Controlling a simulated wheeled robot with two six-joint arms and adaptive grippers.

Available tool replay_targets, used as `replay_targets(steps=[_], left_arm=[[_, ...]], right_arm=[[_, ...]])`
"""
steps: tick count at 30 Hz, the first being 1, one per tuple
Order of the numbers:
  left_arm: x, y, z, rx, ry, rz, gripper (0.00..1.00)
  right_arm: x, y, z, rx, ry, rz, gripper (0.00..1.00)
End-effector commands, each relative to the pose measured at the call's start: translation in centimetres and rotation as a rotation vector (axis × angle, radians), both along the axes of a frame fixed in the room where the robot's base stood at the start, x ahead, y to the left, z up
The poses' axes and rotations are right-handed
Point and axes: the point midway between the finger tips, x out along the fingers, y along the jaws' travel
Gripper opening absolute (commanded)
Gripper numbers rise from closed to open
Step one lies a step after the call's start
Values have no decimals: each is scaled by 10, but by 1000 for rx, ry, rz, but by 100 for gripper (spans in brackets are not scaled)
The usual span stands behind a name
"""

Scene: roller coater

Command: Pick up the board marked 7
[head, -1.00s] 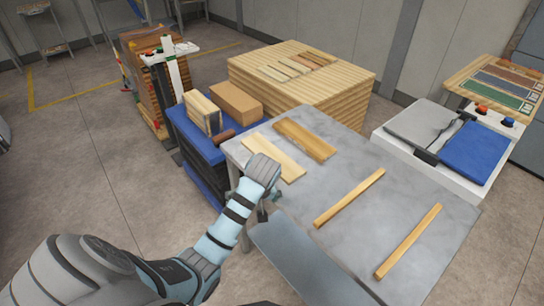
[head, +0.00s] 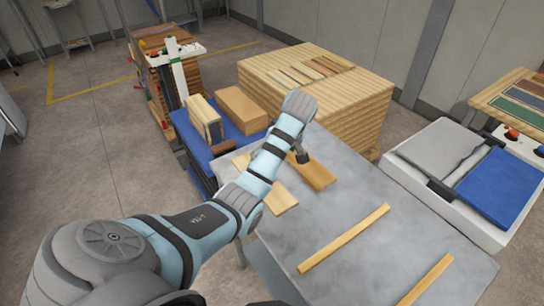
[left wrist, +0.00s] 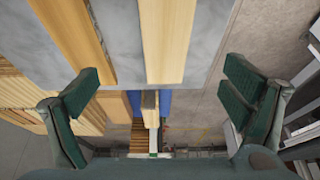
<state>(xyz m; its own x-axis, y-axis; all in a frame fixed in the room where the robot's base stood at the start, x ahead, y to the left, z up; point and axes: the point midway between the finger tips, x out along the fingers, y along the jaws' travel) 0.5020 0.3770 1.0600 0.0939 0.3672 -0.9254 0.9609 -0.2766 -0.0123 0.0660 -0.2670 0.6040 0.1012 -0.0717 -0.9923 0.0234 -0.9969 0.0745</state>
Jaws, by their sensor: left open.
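Two wide boards lie on the grey metal table (head: 375,185). The darker yellow board (head: 318,172) is partly behind my left gripper, and the paler board (head: 277,195) is partly hidden by my left arm. No number 7 is readable on any board. My left gripper (head: 302,157) is above the table's back end, near these boards. In the left wrist view its two fingers stand wide apart (left wrist: 165,85), with nothing between them. A pale board (left wrist: 167,35) lies ahead, between the finger lines, and a darker board (left wrist: 74,38) lies to its left.
Two narrow strips, one nearer the middle (head: 343,238) and one at the front (head: 425,282), lie on the table. A wooden stack (head: 310,100) with thin slats stands behind. A blue cart (head: 190,133) carries blocks. A white machine with a blue pad (head: 500,185) stands right.

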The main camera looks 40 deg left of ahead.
Motion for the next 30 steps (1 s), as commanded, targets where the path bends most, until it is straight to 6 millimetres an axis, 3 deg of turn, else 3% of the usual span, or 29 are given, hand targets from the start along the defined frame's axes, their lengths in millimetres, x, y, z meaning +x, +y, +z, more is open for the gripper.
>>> replay_targets(steps=[6, 10, 17, 24, 30], left_arm=[[3, 16, -54, 1, 0, 2, 93], [5, 25, -76, 1, 0, 2, 93], [9, 35, -95, 1, 2, 0, 93], [13, 49, -133, -1, 2, -1, 93], [14, 50, -134, 0, 0, -2, 93]], right_arm=[[-11, 0, -66, 0, 17, 0, 0], [-18, 0, -97, 0, 28, -1, 0], [-10, 0, -101, 0, 14, 0, 0], [-7, -1, -105, -1, 9, 0, 0], [-9, -2, -105, -2, 13, 1, 0]])
